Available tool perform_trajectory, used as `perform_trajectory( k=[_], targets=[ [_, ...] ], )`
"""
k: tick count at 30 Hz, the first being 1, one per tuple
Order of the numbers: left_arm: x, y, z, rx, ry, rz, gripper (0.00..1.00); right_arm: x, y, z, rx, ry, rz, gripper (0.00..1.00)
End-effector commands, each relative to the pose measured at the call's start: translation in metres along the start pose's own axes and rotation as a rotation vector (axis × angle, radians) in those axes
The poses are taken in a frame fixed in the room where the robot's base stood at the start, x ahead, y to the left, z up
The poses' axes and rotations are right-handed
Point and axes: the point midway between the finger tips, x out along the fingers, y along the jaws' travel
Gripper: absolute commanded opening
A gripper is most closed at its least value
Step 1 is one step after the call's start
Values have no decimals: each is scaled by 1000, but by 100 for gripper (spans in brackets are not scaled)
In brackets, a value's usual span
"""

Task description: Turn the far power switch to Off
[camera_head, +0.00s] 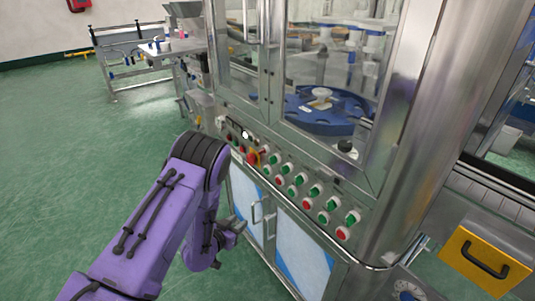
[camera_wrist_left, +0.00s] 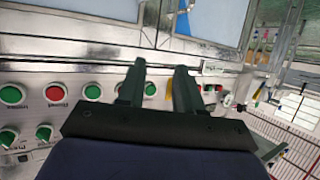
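The control panel (camera_head: 290,182) runs along the front of the machine, with rows of green knobs and red buttons. Toward its far end is a red-and-yellow switch (camera_head: 253,157); small black and white controls (camera_head: 245,134) sit beyond it. I cannot tell which is the far power switch, nor read its setting. My left gripper (camera_head: 240,226) is low in front of the panel, apart from the knobs. In the left wrist view its two fingers (camera_wrist_left: 160,68) are spread and empty, with a yellow part (camera_wrist_left: 150,88) partly visible between them. My right gripper is not in view.
Cabinet doors with blue-and-white panels (camera_head: 302,252) and a metal handle (camera_head: 257,212) lie below the controls. Glass doors above enclose a blue turntable (camera_head: 322,112). A yellow handled drawer (camera_head: 485,262) is at right. Green floor at left is clear, with a metal table (camera_head: 150,50) behind.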

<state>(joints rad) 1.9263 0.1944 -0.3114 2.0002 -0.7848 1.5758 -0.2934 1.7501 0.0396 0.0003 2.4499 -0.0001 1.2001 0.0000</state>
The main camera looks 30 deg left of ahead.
Motion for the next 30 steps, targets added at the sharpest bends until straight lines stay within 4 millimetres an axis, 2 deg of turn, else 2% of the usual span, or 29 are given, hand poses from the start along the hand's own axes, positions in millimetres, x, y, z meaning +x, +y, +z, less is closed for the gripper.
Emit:
perform_trajectory(
  k=[1,3,6,7,9,12,24,30],
  targets=[
    [19,-21,-49,108,138,61,35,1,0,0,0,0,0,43],
    [29,-42,-107,269,291,151,35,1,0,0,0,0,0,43],
    [28,-60,-160,446,422,247,35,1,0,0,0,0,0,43],
    [26,-64,-170,483,446,266,35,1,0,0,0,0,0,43],
    [24,-69,-183,539,477,299,35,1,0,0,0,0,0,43],
    [29,-67,-192,567,490,317,35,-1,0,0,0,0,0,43],
    [97,-33,-219,562,487,317,35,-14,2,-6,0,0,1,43],
    [110,-26,-224,559,485,315,35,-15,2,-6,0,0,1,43]
  ],
)
